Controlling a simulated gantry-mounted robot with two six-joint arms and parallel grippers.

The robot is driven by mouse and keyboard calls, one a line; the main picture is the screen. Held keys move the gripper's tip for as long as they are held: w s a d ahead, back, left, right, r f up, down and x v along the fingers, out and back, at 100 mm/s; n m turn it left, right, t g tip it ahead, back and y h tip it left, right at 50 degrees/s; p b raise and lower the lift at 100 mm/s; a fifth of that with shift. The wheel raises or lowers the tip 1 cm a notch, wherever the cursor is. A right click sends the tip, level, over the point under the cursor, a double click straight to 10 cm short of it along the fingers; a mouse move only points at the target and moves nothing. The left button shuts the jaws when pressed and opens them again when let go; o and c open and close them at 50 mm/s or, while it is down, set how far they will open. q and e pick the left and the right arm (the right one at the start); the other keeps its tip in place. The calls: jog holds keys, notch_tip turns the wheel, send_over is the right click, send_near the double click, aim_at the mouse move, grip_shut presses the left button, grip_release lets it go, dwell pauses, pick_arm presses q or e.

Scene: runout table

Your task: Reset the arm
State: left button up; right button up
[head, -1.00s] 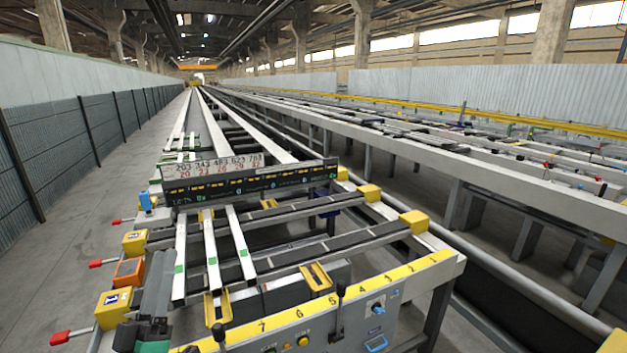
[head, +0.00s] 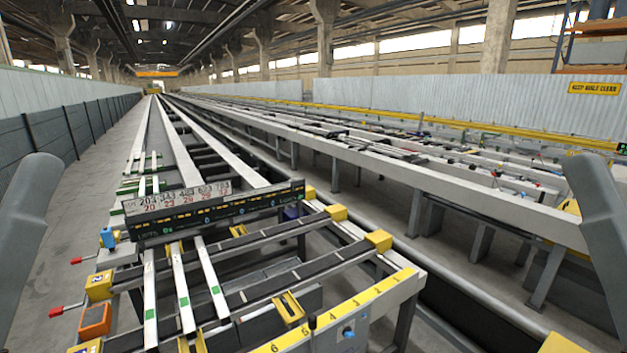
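Two of my grey arm links show at the left and right edges of the head view. Neither gripper is in view. The runout table (head: 395,291) stands ahead with a numbered yellow strip along its front edge. Several pale bars (head: 184,287) with green marks lie lengthwise on it, at the left. A dark display board with a number plate (head: 215,211) spans the table above the bars. Nothing of mine touches the table in this view.
Yellow blocks (head: 378,241) cap the cross rails at the right. Red-handled levers (head: 68,309) stick out at the left, near an orange box (head: 95,319). A long second table (head: 480,199) runs along the right. The left walkway is bare.

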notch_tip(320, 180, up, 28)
jog(key=p, duration=2.4)
jog(key=shift+p, duration=0.3)
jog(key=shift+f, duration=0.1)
